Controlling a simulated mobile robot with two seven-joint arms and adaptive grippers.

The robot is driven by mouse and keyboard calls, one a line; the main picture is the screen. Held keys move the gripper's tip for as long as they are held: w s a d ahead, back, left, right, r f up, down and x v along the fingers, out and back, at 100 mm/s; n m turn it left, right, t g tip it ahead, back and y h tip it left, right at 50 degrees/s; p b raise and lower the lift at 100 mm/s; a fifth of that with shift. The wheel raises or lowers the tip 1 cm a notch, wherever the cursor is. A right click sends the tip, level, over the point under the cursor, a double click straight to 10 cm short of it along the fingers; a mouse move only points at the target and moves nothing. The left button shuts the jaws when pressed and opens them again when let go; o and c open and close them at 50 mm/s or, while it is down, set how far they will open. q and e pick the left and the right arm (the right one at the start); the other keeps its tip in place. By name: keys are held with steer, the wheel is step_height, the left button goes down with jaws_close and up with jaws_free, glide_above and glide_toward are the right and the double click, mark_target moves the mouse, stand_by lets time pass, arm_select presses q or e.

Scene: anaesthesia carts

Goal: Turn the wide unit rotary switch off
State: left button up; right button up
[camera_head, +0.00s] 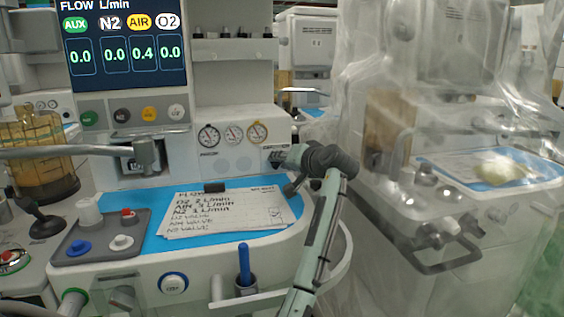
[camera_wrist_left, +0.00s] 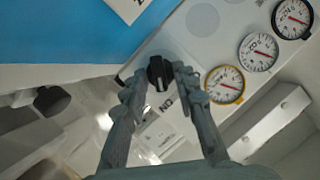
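The wide unit's rotary switch is a black knob on the white front panel, right of the gauges; it shows clearly in the left wrist view (camera_wrist_left: 160,72). A light mark on the knob faces the printed "ON" label (camera_wrist_left: 167,105). In the head view the switch (camera_head: 276,157) is small and partly hidden by my gripper. My left gripper (camera_head: 288,170) is at the panel's right end. In the wrist view its two fingers (camera_wrist_left: 158,82) are spread on either side of the knob, the right one very close. Contact cannot be told. My right gripper is not in view.
Three round gauges (camera_head: 233,134) sit beside the switch. A blue work surface (camera_head: 138,236) holds papers (camera_head: 228,210) and a grey tray (camera_head: 135,222). The screen (camera_head: 125,45) reads 0.4 under AIR. A plastic-covered cart (camera_head: 450,150) stands at right.

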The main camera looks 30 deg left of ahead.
arm_select(q)
jaws_close()
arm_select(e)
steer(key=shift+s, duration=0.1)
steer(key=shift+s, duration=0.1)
